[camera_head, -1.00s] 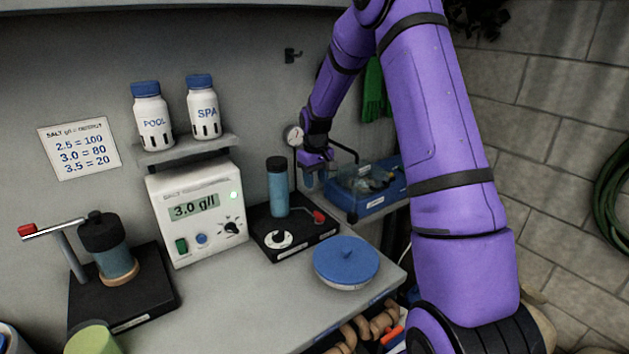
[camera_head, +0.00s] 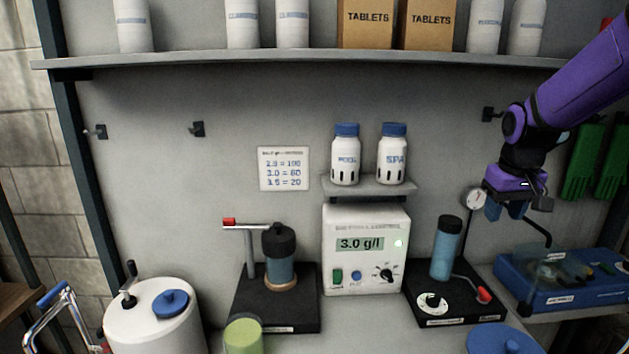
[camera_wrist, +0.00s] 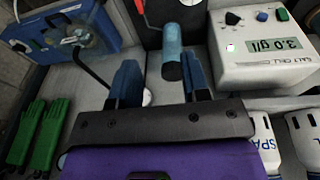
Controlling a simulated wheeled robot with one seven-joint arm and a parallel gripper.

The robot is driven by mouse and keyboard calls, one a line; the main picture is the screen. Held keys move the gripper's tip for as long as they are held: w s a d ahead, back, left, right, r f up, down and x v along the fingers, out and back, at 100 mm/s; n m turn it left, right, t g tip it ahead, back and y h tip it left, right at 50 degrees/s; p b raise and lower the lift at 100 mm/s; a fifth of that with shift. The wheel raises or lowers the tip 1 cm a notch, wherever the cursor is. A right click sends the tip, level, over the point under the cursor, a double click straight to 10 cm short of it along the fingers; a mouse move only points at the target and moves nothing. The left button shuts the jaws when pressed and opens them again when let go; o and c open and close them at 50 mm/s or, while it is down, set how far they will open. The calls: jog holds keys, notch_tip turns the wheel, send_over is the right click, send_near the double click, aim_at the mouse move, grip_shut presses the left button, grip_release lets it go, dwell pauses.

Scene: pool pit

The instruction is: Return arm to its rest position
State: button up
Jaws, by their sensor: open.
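My arm is purple and comes in from the upper right in the head view. My gripper (camera_head: 508,210) hangs fingers down in front of the wall, above the right part of the bench. It also shows in the wrist view (camera_wrist: 160,82), with two blue fingers spread apart and nothing held between them. A blue cylinder on a black stand (camera_head: 446,248) is left of and below my gripper in the head view. In the wrist view this cylinder (camera_wrist: 172,50) appears beyond the gap between the fingers. The pressure gauge (camera_head: 474,199) is close by the fingers' left side.
The salt meter (camera_head: 366,262) reads 3.0 g/l, with POOL (camera_head: 346,160) and SPA (camera_head: 392,160) bottles on a small shelf above. A blue tray unit (camera_head: 575,293) is below right of my gripper. Green gloves (camera_head: 582,165) hang at right. A long shelf (camera_head: 300,60) runs above.

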jog(key=s+a+r+t, duration=0.1)
jog(key=s+a+r, duration=0.1)
jog(key=s, duration=0.6)
jog(key=s+a+r+t, duration=0.1)
jog(key=s+a+r, duration=0.1)
jog(key=s, duration=0.7)
jog(key=s+a+r+t, duration=0.1)
jog(key=s+a+r, duration=0.2)
jog(key=s, duration=0.5)
jog(key=shift+s+a+y, duration=0.2)
jog(key=shift+y, duration=0.1)
jog(key=shift+c, duration=0.2)
